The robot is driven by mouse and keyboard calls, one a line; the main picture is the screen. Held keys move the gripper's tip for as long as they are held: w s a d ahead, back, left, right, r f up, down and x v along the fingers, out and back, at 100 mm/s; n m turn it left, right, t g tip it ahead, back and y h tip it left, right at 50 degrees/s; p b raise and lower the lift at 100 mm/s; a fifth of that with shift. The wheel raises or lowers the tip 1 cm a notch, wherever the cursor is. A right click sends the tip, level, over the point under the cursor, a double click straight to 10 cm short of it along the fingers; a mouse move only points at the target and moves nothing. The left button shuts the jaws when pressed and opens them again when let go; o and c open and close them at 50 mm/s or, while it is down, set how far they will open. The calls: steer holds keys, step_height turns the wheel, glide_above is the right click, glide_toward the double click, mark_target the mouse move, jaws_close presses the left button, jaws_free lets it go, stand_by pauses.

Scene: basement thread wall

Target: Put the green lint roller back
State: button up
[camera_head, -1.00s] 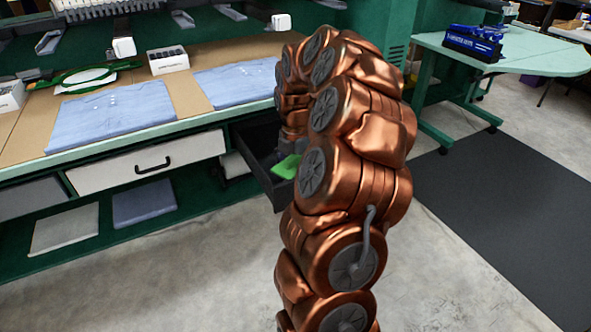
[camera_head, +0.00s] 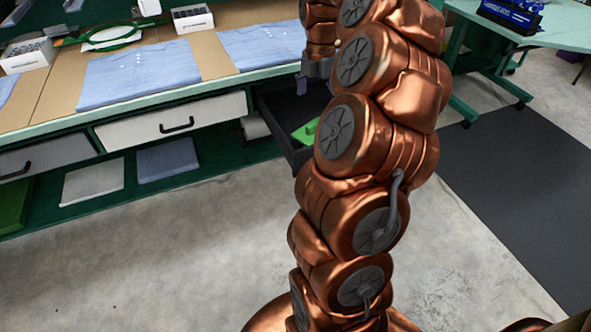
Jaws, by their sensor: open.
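The green lint roller (camera_head: 306,131) lies in the open dark drawer (camera_head: 273,109) under the bench, partly hidden behind my copper arm. My gripper (camera_head: 303,86) hangs over the drawer, above and apart from the green roller. It is open, and a finger shows beneath its dark grey body. The rest of the gripper is hidden by my arm.
The bench (camera_head: 55,122) above carries folded blue shirts (camera_head: 137,77) and small white boxes. A shut white drawer (camera_head: 172,118) is left of the open one. A green table (camera_head: 556,36) stands at the right. The concrete floor in front is clear.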

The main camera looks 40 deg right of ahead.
steer(key=a, duration=0.3)
steer(key=a+m, duration=0.1)
steer(key=a, duration=0.2)
steer(key=a+m, duration=0.1)
steer(key=a, duration=0.2)
steer(key=shift+a+r, duration=0.4)
steer(key=s+a+f+m+g, duration=0.1)
steer(key=s+a+m, duration=0.4)
steer(key=a, duration=0.4)
steer(key=s+a+f+m+g, duration=0.1)
steer(key=s+a+f+m, duration=0.15)
steer(key=s+a, duration=0.5)
steer(key=s+a+f+m, duration=0.2)
steer(key=s+a+m, duration=0.1)
steer(key=s+m, duration=0.1)
steer(key=s+a+f+m+g, duration=0.1)
steer(key=s+a+m, duration=0.2)
steer(key=s+m, duration=0.2)
steer(key=shift+s+a+f, duration=0.25)
steer(key=shift+s+f, duration=0.1)
steer(key=shift+s, duration=0.6)
